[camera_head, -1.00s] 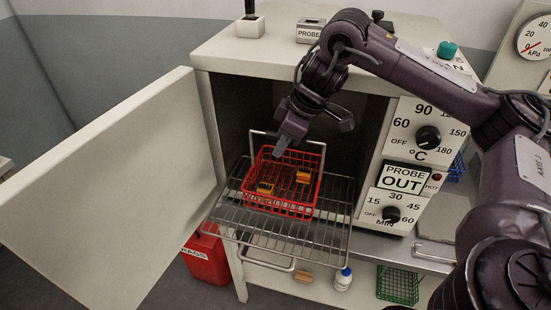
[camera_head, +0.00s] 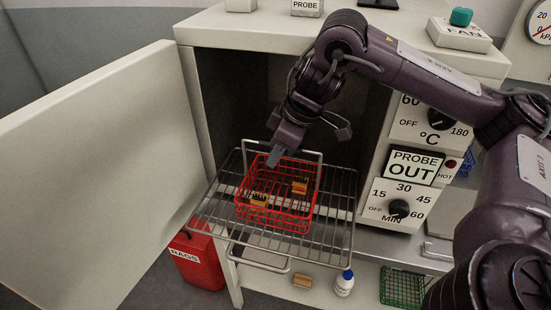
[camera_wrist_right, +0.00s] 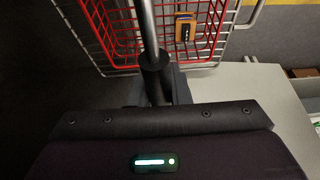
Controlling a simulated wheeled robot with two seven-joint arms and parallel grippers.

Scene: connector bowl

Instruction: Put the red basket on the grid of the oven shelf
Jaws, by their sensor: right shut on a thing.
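The red wire basket (camera_head: 277,208) is over the pulled-out oven shelf grid (camera_head: 335,205) in the head view. Whether its base touches the bars, I cannot tell. It looks about level and holds orange connectors (camera_head: 299,187). Its pale wire handle (camera_head: 311,154) stands up. My right gripper (camera_head: 274,157) is shut on the handle above the basket. In the right wrist view, the handle bar (camera_wrist_right: 147,25) runs down into the gripper (camera_wrist_right: 156,82), with the red basket mesh (camera_wrist_right: 112,25) behind it. My left gripper is not in view.
The oven door (camera_head: 110,165) stands open at the left. The oven's control panel (camera_head: 405,180) is close to the right of the shelf. Below are a red rags bin (camera_head: 197,262), a small white bottle (camera_head: 344,284) and a green basket (camera_head: 399,287).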

